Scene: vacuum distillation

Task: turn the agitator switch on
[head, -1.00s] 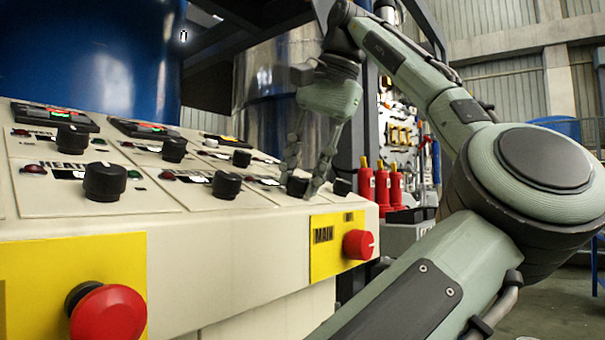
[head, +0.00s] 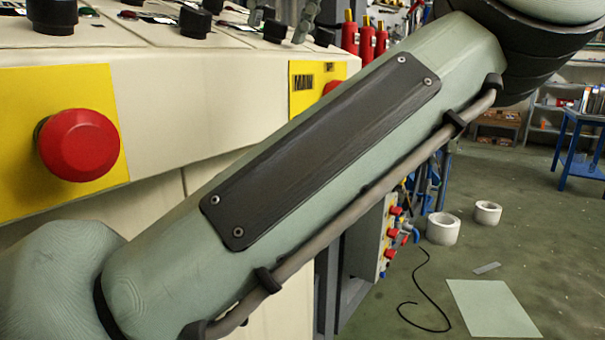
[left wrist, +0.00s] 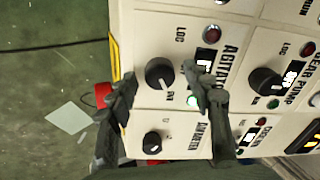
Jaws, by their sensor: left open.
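The agitator switch is a black round knob (left wrist: 159,73) on the cream panel beside the "AGITATOR" label in the left wrist view. It has a pale pointer mark. My right gripper is not in view.
The ammeter knob (left wrist: 152,144) and the gear pump knob (left wrist: 264,81) are close by. A red emergency button (head: 78,145) sits on a yellow plate at the panel's front. My arm link crosses the head view. Open floor (head: 510,240) lies to the right.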

